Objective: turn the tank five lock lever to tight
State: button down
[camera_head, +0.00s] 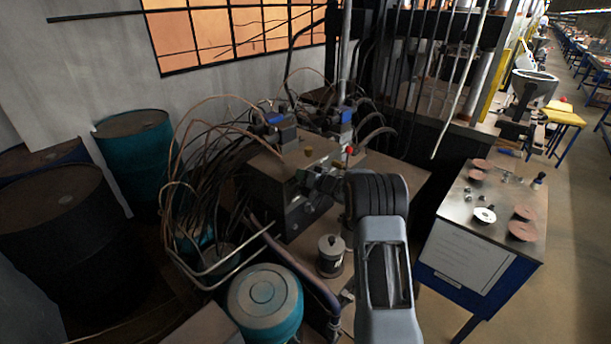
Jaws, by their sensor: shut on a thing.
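The hydraulic tank unit (290,165) stands in the middle of the head view, a dark block with valves, blue-capped parts and many hoses. My grey arm reaches up to it from the bottom. My gripper (325,183) is small and partly hidden behind my arm's black wrist joint, at the right front of the block. It is shut at the small fittings there, on what appears to be the lock lever. The lever itself cannot be made out clearly, and neither its angle nor any tank number can be read. A small red knob (350,150) shows just above.
A small lidded canister (331,256) and a teal drum (265,302) stand left of my arm. Bent pipes and copper lines crowd the left. Drums (134,160) line the wall. A metal-topped table (460,211) with discs stands right. The aisle at far right is open.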

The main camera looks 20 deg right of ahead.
jog(key=shift+f+m, duration=0.3)
jog(key=shift+f, duration=0.1)
jog(key=c, duration=1.1)
grip_release()
jog(key=shift+c, duration=0.2)
jog(key=shift+o, duration=1.4)
jog(key=shift+r, duration=0.15)
jog(key=shift+o, duration=0.4)
jog(key=shift+d+r, duration=0.1)
jog(key=shift+r, duration=0.05)
jog(key=shift+s, duration=0.1)
jog(key=b+v, duration=0.3)
jog(key=v, duration=1)
jog(key=shift+s+d, duration=0.3)
